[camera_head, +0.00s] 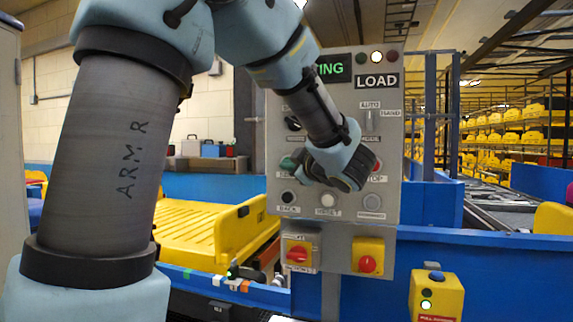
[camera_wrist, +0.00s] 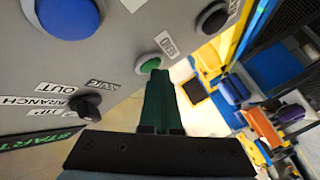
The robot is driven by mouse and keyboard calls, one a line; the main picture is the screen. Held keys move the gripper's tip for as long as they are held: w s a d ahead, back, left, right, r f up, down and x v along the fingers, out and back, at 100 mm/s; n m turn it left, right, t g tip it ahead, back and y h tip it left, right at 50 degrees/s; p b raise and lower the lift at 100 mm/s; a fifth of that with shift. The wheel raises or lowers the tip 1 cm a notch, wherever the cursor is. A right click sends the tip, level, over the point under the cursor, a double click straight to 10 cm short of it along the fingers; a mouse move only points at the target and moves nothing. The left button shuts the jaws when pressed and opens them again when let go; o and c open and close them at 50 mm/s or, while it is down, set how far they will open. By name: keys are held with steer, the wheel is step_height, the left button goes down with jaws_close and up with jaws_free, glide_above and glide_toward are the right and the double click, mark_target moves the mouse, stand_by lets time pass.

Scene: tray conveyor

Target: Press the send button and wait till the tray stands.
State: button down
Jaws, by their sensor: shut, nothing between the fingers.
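The grey control panel (camera_head: 385,150) stands in the middle of the head view. Its green button (camera_head: 287,164) is at the left, beside my gripper (camera_head: 300,157). In the wrist view the green button (camera_wrist: 148,64) lies at the tips of my shut, empty green fingers (camera_wrist: 160,80); I cannot tell whether they touch. A blue button (camera_wrist: 68,16) shows at upper left. The panel's display (camera_head: 333,69) ends in "ING" and is partly hidden by my arm. A yellow tray (camera_head: 240,232) is on the conveyor at left.
A BACK button (camera_head: 288,198) and a RESET button (camera_head: 328,201) are low on the panel. Red-knobbed yellow boxes (camera_head: 368,255) hang below. A pull-cord box (camera_head: 437,298) stands at lower right. Blue conveyor walls (camera_head: 480,265) flank the panel.

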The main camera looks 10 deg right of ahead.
steer(key=shift+s+a, duration=0.45)
steer(key=shift+s, duration=0.35)
